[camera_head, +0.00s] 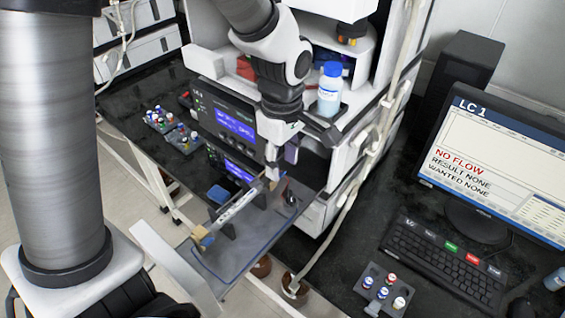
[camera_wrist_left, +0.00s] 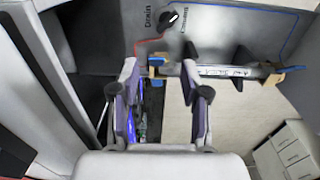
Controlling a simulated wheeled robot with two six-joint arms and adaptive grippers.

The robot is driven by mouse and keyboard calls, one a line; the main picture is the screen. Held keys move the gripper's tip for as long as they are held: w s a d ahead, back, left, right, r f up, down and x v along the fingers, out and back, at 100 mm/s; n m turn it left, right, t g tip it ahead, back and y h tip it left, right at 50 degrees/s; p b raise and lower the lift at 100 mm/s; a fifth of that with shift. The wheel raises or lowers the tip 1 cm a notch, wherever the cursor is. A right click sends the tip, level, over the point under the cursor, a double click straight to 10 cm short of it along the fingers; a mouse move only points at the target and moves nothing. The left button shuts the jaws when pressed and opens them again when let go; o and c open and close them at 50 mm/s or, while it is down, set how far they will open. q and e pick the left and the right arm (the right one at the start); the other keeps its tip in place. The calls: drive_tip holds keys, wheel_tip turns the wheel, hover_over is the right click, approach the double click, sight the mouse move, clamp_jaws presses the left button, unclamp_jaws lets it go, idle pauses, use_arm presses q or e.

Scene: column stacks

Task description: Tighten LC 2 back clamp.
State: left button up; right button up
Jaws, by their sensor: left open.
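A silver column (camera_head: 238,206) lies on dark holders on a grey tray (camera_head: 235,262) that juts from the instrument. It also shows in the left wrist view (camera_wrist_left: 225,71). A tan-and-blue clamp (camera_wrist_left: 157,66) sits at its end nearest the instrument. The other end has a tan clamp (camera_head: 203,236), which shows with a blue lever in the left wrist view (camera_wrist_left: 280,74). My left gripper (camera_head: 282,160) is open above the instrument-side end. In the left wrist view its fingers (camera_wrist_left: 160,92) are apart, with that clamp showing beyond the gap.
A black knob (camera_wrist_left: 170,18) marked Drain and Column is on the tray. A blue-capped bottle (camera_head: 330,88) stands on the instrument. Vial racks (camera_head: 170,128) (camera_head: 383,291) stand left and front right. A monitor (camera_head: 495,150) reads LC 1, NO FLOW.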

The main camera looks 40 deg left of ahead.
sight(282, 174)
use_arm(q)
drive_tip(key=f, duration=0.3)
drive_tip(key=shift+w+a+f, duration=0.3)
drive_tip(key=shift+w+f, duration=0.1)
drive_tip(key=shift+s+r, duration=0.1)
drive_tip(key=shift+s+d, duration=0.15)
drive_tip(key=c, duration=0.3)
drive_tip(key=shift+r, duration=0.1)
clamp_jaws()
use_arm(e)
drive_tip(key=shift+w, duration=0.15)
drive_tip(key=shift+r, duration=0.1)
